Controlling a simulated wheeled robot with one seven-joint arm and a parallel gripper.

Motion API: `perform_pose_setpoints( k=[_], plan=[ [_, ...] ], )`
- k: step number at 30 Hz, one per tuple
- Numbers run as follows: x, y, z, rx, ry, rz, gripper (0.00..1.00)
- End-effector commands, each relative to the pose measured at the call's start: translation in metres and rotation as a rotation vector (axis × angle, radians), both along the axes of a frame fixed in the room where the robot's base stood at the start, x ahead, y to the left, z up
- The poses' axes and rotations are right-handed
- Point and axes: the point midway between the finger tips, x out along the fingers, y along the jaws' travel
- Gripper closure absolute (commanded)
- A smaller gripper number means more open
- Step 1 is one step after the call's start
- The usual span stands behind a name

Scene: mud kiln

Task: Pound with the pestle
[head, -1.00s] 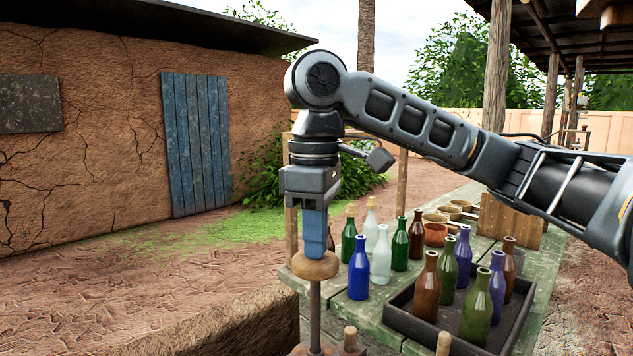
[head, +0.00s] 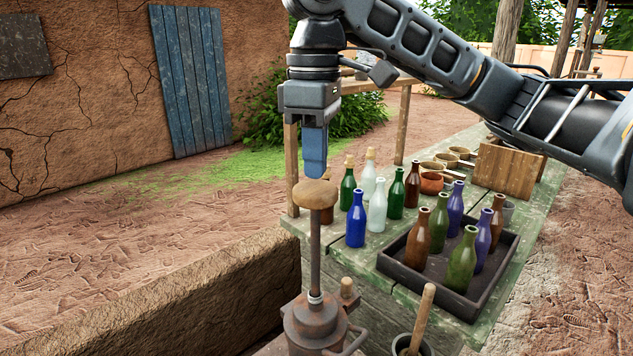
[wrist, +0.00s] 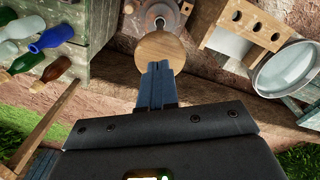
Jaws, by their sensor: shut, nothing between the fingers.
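A round wooden knob (head: 316,196) tops an upright metal rod (head: 315,255) that runs down into a rusty metal vessel (head: 312,325). In the wrist view the knob (wrist: 160,52) lies just past my fingertips. My gripper (head: 314,174) points straight down over the knob, shut and empty. Its tips are at or just above the knob's top; I cannot tell whether they touch. A wooden stick (head: 422,315) leans in a small dark cup (head: 410,346) at the bottom. I cannot tell from looks alone which of the two is the pestle.
Several bottles, such as a blue one (head: 356,222), stand on the green table to the right. A dark tray (head: 455,300) holds more. The wrist view shows a wooden rack (wrist: 245,30) and a metal basin (wrist: 290,70). Bare ground lies left.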

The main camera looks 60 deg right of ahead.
Motion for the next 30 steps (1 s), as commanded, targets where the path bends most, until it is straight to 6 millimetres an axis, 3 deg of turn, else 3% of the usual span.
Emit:
perform_pose_setpoints(
  k=[5, 30],
  plan=[
    [0.000, 0.000, -0.007, 0.001, 0.000, 0.000, 1.00],
    [0.000, 0.000, -0.099, 0.001, 0.001, 0.000, 1.00]
  ],
)
